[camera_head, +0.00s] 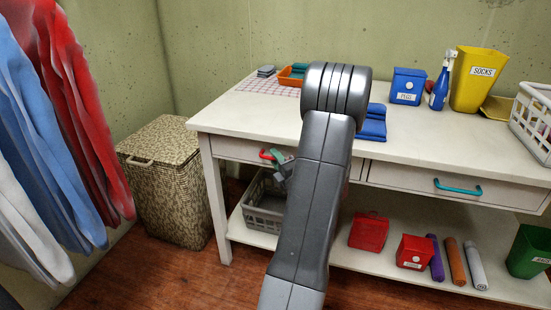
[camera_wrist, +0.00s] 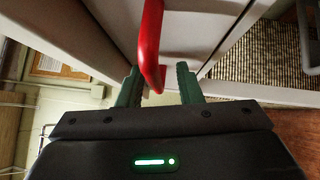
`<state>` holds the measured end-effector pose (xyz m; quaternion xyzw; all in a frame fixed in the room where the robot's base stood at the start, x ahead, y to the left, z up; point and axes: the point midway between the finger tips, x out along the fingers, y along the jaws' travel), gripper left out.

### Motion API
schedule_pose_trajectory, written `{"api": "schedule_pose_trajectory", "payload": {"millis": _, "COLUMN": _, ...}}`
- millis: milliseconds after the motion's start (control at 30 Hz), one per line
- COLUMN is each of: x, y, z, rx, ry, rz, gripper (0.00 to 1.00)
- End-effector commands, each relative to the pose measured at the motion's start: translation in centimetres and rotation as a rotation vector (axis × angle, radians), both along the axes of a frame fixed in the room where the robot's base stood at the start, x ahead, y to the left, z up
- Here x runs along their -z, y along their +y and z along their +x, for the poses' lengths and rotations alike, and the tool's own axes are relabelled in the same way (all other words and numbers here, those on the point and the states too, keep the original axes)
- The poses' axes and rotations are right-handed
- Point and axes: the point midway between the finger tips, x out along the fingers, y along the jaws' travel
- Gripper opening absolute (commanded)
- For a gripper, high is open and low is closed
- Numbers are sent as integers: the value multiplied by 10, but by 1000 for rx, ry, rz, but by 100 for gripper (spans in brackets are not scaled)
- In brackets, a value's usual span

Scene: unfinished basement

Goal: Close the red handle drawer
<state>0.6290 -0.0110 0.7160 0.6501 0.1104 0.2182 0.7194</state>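The red handle (camera_head: 267,155) is on the left drawer (camera_head: 232,148) of the white table, partly hidden behind my arm. In the wrist view the red handle (camera_wrist: 150,45) is a curved bar reaching down between the two green fingertips. My gripper (camera_wrist: 159,72) is open, its fingers apart on either side of the handle's near end. I cannot tell if either finger touches it. In the head view my gripper (camera_head: 279,158) shows beside the handle. How far the drawer stands out is hard to tell, since my arm hides its right part.
The right drawer has a teal handle (camera_head: 457,187). A grey crate (camera_head: 262,215) and red boxes (camera_head: 369,231) stand on the lower shelf (camera_head: 330,255). A wicker hamper (camera_head: 165,185) stands left of the table (camera_head: 230,118), and clothes (camera_head: 60,120) hang at far left.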

Motion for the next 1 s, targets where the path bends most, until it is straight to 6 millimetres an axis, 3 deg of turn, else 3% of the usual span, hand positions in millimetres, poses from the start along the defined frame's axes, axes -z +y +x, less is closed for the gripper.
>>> {"api": "schedule_pose_trajectory", "payload": {"millis": 500, "x": 10, "y": -50, "z": -94, "rx": 3, "ry": -4, "rz": 2, "gripper": 32}}
{"api": "schedule_pose_trajectory", "payload": {"millis": 700, "x": 13, "y": -58, "z": -111, "rx": 1, "ry": -5, "rz": 2, "gripper": 32}}
{"api": "schedule_pose_trajectory", "payload": {"millis": 1000, "x": 14, "y": -59, "z": -114, "rx": -1, "ry": -6, "rz": 1, "gripper": 32}}
